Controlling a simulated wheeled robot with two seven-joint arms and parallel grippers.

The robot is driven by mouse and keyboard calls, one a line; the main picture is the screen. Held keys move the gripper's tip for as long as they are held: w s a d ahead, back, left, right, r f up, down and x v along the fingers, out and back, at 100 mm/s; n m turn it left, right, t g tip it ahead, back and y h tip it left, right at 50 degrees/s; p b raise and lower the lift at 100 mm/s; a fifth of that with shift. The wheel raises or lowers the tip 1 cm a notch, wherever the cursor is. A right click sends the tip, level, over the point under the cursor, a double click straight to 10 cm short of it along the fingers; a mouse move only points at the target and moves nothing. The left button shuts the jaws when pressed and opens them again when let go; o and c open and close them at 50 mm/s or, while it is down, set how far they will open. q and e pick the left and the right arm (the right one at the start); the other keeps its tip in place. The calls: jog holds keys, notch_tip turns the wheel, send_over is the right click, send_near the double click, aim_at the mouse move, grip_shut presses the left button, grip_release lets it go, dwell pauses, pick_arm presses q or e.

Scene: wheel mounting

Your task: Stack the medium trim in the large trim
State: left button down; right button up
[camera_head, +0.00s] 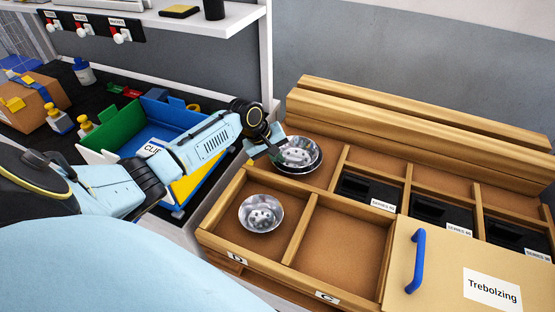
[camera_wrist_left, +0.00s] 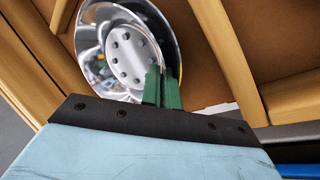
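The medium trim (camera_head: 297,151) is a shiny silver dish with bolt holes. It sits in or just over the wider large trim (camera_head: 301,172) in the back left compartment; I cannot tell if it rests fully. My left gripper (camera_head: 275,152) is at the left of the pair. In the left wrist view, its green fingers (camera_wrist_left: 163,88) are close together at the edge of the medium trim (camera_wrist_left: 128,58), which appears pinched between them. The large trim (camera_wrist_left: 90,50) shows around it, partly hidden. My right gripper is not in view.
A smaller silver trim (camera_head: 261,214) lies in the front left compartment. The compartment right of it (camera_head: 340,245) is empty. Wooden dividers (camera_head: 300,228) stand between compartments. A blue-handled lid (camera_head: 455,270) covers the right front. Coloured bins (camera_head: 150,135) stand at the left.

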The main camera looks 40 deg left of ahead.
pick_arm(q)
jog(key=shift+f, duration=0.1)
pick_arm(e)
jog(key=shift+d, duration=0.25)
pick_arm(q)
jog(key=shift+s+f, duration=0.1)
jog(key=shift+f, duration=0.1)
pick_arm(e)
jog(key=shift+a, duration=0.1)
